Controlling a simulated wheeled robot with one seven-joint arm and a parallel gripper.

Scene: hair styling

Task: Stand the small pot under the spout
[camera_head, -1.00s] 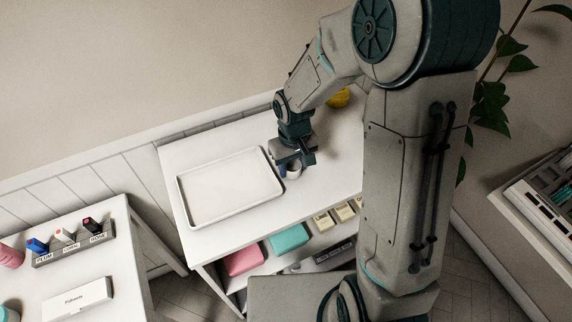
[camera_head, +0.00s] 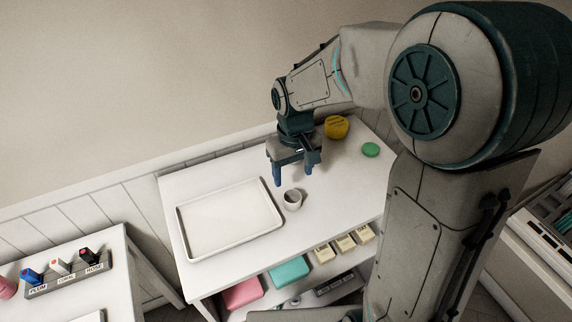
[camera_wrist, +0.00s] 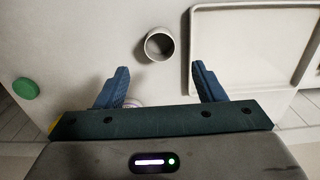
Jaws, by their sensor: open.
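The small pot, a grey-white open cup (camera_head: 292,199), stands upright on the white table top (camera_head: 335,185), just right of the tray. It also shows in the wrist view, where the cup (camera_wrist: 159,44) lies beyond the fingertips, between their lines. My gripper (camera_head: 293,175) is open and empty, above and behind the pot and apart from it. Both blue fingers show in the wrist view (camera_wrist: 160,69). A pale round thing (camera_wrist: 133,103) is partly hidden behind the left finger there. I cannot make out a spout in either view.
A white tray (camera_head: 183,227) lies left of the pot. A yellow labelled container (camera_head: 336,127) and a green disc (camera_head: 370,149) stand at the back right. Pink (camera_head: 243,292) and teal (camera_head: 290,271) items sit on the shelf below. The table right of the pot is clear.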

